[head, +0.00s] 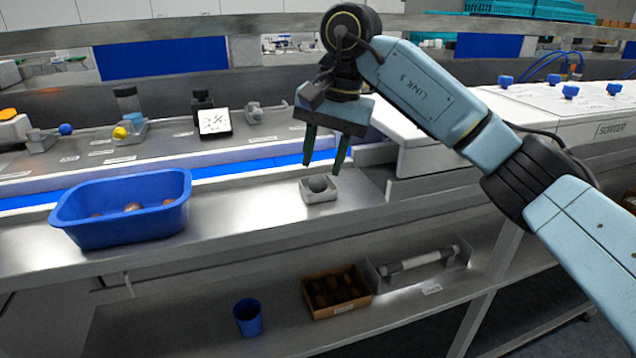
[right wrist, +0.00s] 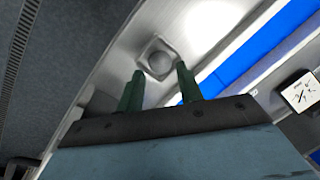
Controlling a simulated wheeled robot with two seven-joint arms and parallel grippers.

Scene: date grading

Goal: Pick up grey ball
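The grey ball (head: 318,184) sits in a small pale square holder (head: 320,196) on the steel bench, in front of the blue belt. In the right wrist view the ball (right wrist: 160,62) shows in its holder, a little beyond the fingertips. My right gripper (head: 324,170) has two green fingers that are apart and empty. It hangs above the ball with its fingers pointing down, and the fingertips (right wrist: 160,72) look clear of the ball. My left gripper is not in either view.
A blue tub (head: 125,235) with several brown dates stands at the left of the bench. A blue belt (head: 235,166) runs behind. The white sorter (head: 590,125) stands at the right. A cardboard box (head: 338,312) and a blue cup (head: 248,318) are on the lower shelf.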

